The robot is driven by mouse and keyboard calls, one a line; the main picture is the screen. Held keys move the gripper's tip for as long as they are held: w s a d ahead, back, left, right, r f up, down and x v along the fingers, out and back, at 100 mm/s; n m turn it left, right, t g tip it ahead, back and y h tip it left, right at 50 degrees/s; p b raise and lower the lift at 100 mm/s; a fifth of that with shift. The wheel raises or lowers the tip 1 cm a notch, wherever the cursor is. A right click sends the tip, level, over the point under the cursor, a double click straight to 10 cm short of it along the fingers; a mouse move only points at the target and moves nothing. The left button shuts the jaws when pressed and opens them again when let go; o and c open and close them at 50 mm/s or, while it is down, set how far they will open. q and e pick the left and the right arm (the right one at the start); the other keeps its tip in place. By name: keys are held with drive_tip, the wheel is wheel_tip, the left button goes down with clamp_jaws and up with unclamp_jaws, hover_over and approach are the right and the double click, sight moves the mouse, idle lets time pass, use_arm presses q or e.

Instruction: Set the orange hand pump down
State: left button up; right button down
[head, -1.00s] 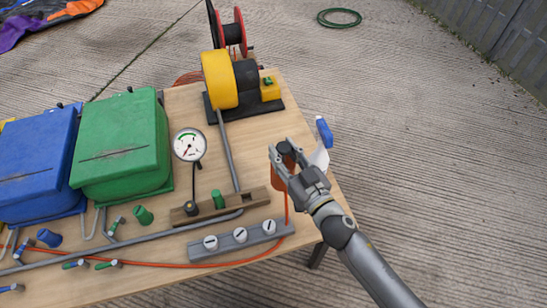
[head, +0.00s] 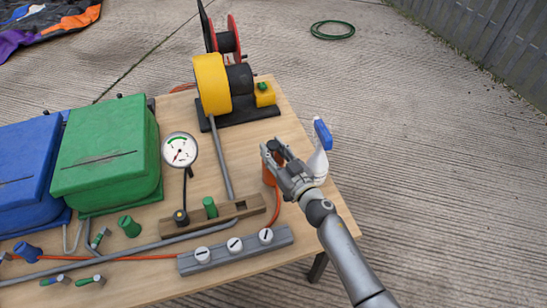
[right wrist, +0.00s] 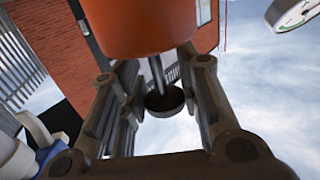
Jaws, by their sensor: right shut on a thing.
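The orange hand pump (head: 268,179) is at the right end of the wooden table, mostly hidden behind my right gripper (head: 271,150). My right gripper is shut on the pump's top end. In the right wrist view the pump's orange body (right wrist: 135,28) fills the top, with a dark rod and round black knob (right wrist: 165,101) between the fingers (right wrist: 160,100). Whether the pump's base touches the table is hidden. An orange hose (head: 276,208) curves from below it toward the table's front. My left gripper is not in view.
A spray bottle (head: 319,160) with a blue head stands close right of the gripper. A grey strip with white knobs (head: 236,250) and a wooden block (head: 230,215) lie in front. A yellow blower (head: 212,84) stands behind. Bare tabletop (head: 255,140) lies between blower and gripper.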

drive_tip(key=shift+f, duration=0.35)
drive_tip(key=shift+f, duration=0.15)
drive_tip(key=c, duration=1.1)
unclamp_jaws()
drive_tip(key=shift+f, duration=0.1)
drive_tip(key=shift+o, duration=0.2)
drive_tip(key=shift+s+d, duration=0.1)
drive_tip(key=shift+s, duration=0.05)
drive_tip(key=v, duration=1.1)
drive_tip(key=shift+s+d+p, duration=0.2)
drive_tip(key=shift+s+p, duration=0.15)
drive_tip(key=shift+p, duration=0.1)
